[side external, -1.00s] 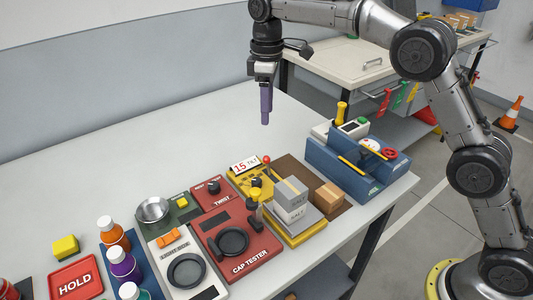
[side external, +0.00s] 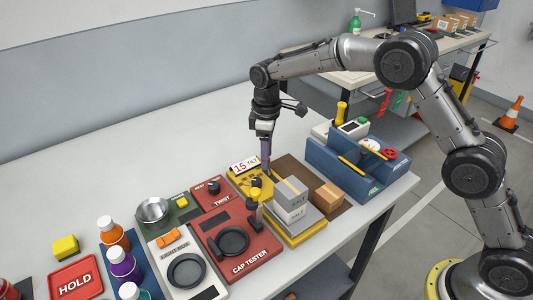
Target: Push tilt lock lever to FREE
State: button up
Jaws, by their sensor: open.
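The yellow tilt fixture (side external: 247,186) sits on the table with a white "15 TILT" sign (side external: 244,164) at its back. The tilt lock lever is not clearly visible; a red-tipped lever seen beside the sign earlier is now hidden by my gripper. My gripper (side external: 266,168) points down with purple fingers, its tips at the back of the fixture just right of the sign. I cannot tell whether it touches the lever. The jaws are open, though the finger gap is hard to see from here.
A brown box (side external: 329,195) stands right of the grey boxes. A blue fixture (side external: 350,170) stands further right. The red cap tester (side external: 238,248) and red twist unit (side external: 212,193) lie to the left. The table behind is clear.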

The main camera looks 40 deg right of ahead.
aim_at(270, 170)
jog(key=shift+f, duration=0.1)
grip_shut()
jog(key=shift+s, duration=0.1)
dwell(0.4)
jog(key=shift+s+r+t, duration=0.25)
jog(key=shift+s+t, duration=0.7)
jog(key=shift+t, duration=0.45)
jog(key=shift+s+a+f+t, duration=0.15)
jog(key=shift+s+t, duration=0.9)
jog(key=shift+t, duration=0.65)
jog(key=shift+s+f+t, duration=0.1)
jog(key=shift+s+t, duration=0.1)
jog(key=shift+t, duration=0.1)
grip_release()
